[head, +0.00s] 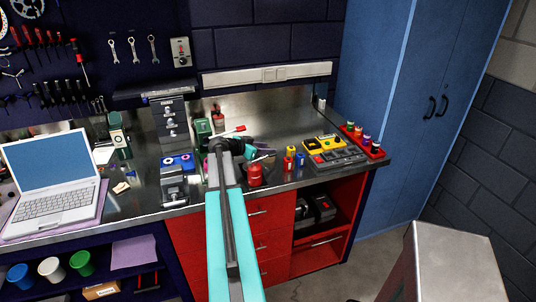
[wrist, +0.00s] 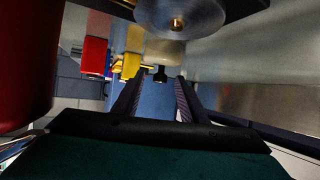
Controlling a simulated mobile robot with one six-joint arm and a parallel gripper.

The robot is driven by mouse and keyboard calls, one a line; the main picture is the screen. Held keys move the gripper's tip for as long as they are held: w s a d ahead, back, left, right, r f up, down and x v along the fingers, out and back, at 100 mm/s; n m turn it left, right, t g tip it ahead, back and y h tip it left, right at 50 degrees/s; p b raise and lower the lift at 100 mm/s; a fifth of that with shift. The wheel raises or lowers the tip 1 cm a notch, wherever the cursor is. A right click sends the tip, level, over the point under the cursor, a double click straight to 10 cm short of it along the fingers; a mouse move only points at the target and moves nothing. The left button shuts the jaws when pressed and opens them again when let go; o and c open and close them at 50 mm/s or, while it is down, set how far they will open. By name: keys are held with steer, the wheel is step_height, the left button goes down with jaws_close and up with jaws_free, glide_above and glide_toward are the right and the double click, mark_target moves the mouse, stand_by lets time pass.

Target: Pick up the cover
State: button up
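My gripper (head: 264,157) is held low over the right half of the bench, just above and beside a red can (head: 255,177). In the wrist view its two dark fingers (wrist: 157,82) are spread apart, with nothing seen gripped between them. A small black knob-like piece (wrist: 160,74) shows beyond the gap between the fingertips. A round grey disc with a brass centre (wrist: 178,18) shows above them, partly cut off. I cannot tell which thing is the cover. A large red curved surface (wrist: 25,60) fills the left side of the wrist view.
Small red and yellow containers (head: 290,158) stand right of my gripper, with yellow and grey cases (head: 335,155) and a red tray of bottles (head: 372,148) beyond. A laptop (head: 48,175) is at the left.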

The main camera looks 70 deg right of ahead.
steer(key=shift+d, duration=0.1)
steer(key=p+x, duration=0.2)
steer(key=x, duration=0.2)
steer(key=shift+s+d, duration=0.1)
steer(key=shift+d, duration=0.1)
steer(key=shift+s+d+f, duration=0.2)
steer(key=shift+d+f, duration=0.1)
steer(key=shift+f, duration=0.05)
jaws_close()
stand_by(0.3)
